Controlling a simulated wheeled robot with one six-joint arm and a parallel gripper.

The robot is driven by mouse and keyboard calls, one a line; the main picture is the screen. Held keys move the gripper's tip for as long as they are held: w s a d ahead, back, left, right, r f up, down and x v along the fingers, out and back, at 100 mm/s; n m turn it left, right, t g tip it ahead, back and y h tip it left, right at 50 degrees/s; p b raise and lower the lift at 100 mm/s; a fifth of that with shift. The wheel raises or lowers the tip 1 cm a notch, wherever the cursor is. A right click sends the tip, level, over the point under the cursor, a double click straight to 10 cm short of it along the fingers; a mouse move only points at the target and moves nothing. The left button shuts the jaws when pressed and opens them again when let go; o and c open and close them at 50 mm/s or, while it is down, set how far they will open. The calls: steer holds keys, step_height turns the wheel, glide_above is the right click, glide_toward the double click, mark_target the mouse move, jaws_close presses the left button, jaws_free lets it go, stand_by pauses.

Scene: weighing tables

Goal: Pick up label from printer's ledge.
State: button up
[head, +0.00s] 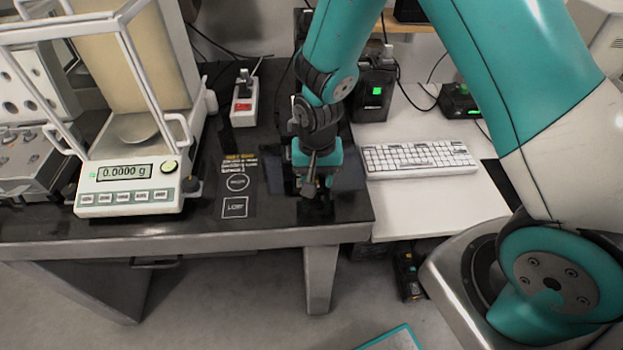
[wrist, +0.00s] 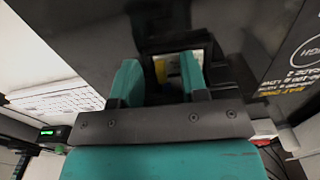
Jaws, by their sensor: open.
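My gripper (head: 314,192) is low over the right part of the black table in the head view. In the wrist view my gripper (wrist: 160,76) shows two teal fingers standing apart. A small pale patch with a yellow strip (wrist: 161,68) shows between the fingers; I cannot tell whether it is the label or whether the fingers touch it. A black device with a green screen (head: 376,88), possibly the printer, stands behind and to the right of my gripper. I cannot make out its ledge, and no label is clear in the head view.
A balance (head: 126,190) reading 0.0000 g stands on the left of the black table (head: 270,222). Printed markings (head: 236,183) lie left of my gripper. A white keyboard (head: 418,159) lies on the white table (head: 440,202) at right. A small device with a red switch (head: 244,103) stands behind.

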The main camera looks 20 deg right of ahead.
jaws_close()
stand_by(0.4)
